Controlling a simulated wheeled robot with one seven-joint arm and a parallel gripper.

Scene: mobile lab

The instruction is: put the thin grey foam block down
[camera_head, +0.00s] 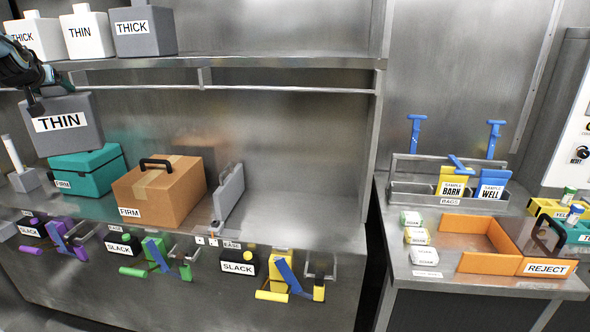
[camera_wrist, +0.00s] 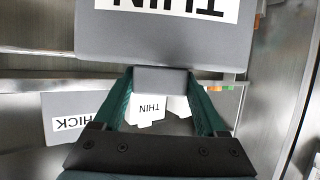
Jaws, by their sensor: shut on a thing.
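The thin grey foam block (camera_head: 72,138), with a white THIN label, is at the left in the head view, in front of the shelf and above the teal box. My gripper (camera_head: 36,108) is at its top edge. In the wrist view the block (camera_wrist: 120,42) fills the top middle, its label upside down. There my gripper (camera_wrist: 162,80) has its two green fingers shut on a small grey part at the block's edge. The block's underside is close to the teal box in the head view; I cannot tell whether they touch.
The teal FIRM box (camera_head: 88,172) and brown FIRM box (camera_head: 165,190) stand on the counter (camera_head: 290,215). A grey upright panel (camera_head: 229,196) is beside them. White THICK, white THIN and grey THICK (camera_head: 146,32) blocks stand on the upper shelf (camera_head: 270,66). The counter's right part is clear.

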